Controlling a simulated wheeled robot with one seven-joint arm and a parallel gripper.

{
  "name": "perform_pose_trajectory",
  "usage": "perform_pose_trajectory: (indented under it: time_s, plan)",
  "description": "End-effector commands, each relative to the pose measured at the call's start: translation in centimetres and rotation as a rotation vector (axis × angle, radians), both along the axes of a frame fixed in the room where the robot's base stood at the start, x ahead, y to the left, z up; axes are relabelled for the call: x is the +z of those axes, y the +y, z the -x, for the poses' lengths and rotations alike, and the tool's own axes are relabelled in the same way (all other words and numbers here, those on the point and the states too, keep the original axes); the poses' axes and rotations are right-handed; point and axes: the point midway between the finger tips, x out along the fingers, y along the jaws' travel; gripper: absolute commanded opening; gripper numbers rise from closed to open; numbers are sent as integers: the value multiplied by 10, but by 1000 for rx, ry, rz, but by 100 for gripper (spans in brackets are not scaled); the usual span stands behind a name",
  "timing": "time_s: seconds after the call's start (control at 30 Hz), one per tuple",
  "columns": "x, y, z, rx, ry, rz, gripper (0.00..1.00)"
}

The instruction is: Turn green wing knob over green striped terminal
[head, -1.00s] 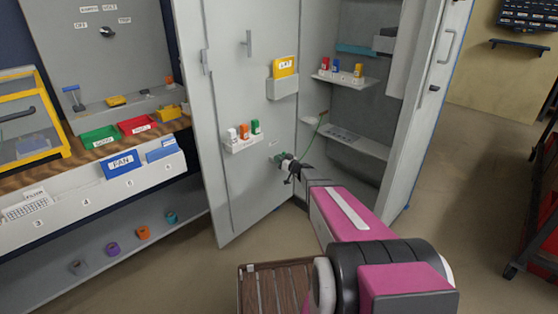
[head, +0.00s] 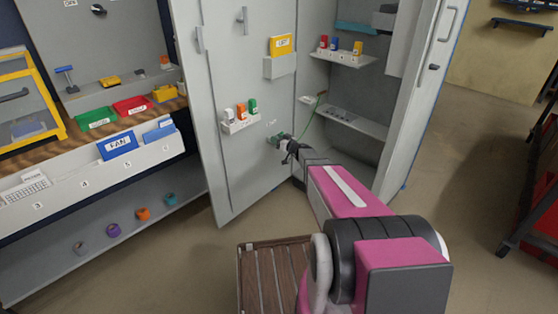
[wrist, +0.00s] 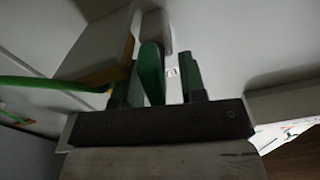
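The green wing knob (wrist: 150,72) stands upright in the wrist view. Dark finger-like parts of my gripper (wrist: 160,92) rise on both sides of it, with a visible gap on the right side. Contact on the left side cannot be made out. In the head view my gripper (head: 289,148) is at the cabinet door, right beside a small green fitting (head: 274,140). A green cable (wrist: 48,84) comes in from the left in the wrist view; it also shows in the head view (head: 310,117). The terminal's stripes cannot be made out.
The open cabinet door (head: 225,165) carries a small rack (head: 240,122) of colored pieces and a yellow card holder (head: 281,65). Cabinet shelves (head: 342,60) lie right of my gripper. A workbench (head: 100,170) stands at the left.

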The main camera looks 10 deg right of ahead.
Motion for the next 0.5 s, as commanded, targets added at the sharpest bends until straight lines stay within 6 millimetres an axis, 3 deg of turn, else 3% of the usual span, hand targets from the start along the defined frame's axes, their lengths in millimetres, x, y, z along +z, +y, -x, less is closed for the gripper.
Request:
perform_pose_trajectory:
  time_s: [0.1, 0.5]
  plan:
    - [0, 2, 2, 0, -51, 63, 38]
    - [1, -41, 56, -2, -55, 69, 38]
